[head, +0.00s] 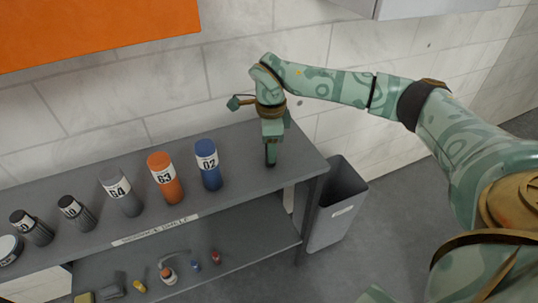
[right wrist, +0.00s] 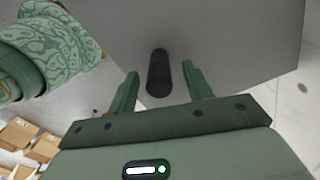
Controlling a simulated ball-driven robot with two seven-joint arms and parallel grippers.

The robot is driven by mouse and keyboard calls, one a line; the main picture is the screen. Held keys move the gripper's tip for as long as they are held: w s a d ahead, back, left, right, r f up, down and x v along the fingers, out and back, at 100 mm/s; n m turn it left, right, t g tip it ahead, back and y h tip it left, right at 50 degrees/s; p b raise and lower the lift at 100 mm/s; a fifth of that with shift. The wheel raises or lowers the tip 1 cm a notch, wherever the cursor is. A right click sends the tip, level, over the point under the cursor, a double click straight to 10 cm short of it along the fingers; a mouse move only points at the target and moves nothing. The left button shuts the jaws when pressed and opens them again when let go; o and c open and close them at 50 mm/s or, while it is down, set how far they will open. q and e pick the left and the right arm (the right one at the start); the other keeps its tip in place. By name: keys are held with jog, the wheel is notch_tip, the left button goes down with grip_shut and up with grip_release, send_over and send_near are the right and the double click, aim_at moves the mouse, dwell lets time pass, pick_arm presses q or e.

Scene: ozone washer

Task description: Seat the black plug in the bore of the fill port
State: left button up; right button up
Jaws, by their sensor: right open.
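The black plug (right wrist: 158,72) shows in the right wrist view as a short dark cylinder on the grey shelf top. My right gripper (right wrist: 160,73) is open, with one finger on each side of the plug and a visible gap to each finger. In the head view my right gripper (head: 270,155) points down over the right end of the shelf top. There the plug cannot be told apart from the dark fingers. The fill port is not seen in either view. My left gripper is not in view.
On the grey shelf unit (head: 285,195), a blue canister (head: 208,168) and an orange canister (head: 165,180) stand left of my right gripper, with a grey canister (head: 121,193) farther left. Small items lie on the lower shelf. A grey bin (head: 337,205) stands at the right.

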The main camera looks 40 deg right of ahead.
jog(key=shift+r, duration=0.1)
jog(key=c, duration=1.1)
jog(key=shift+o, duration=0.2)
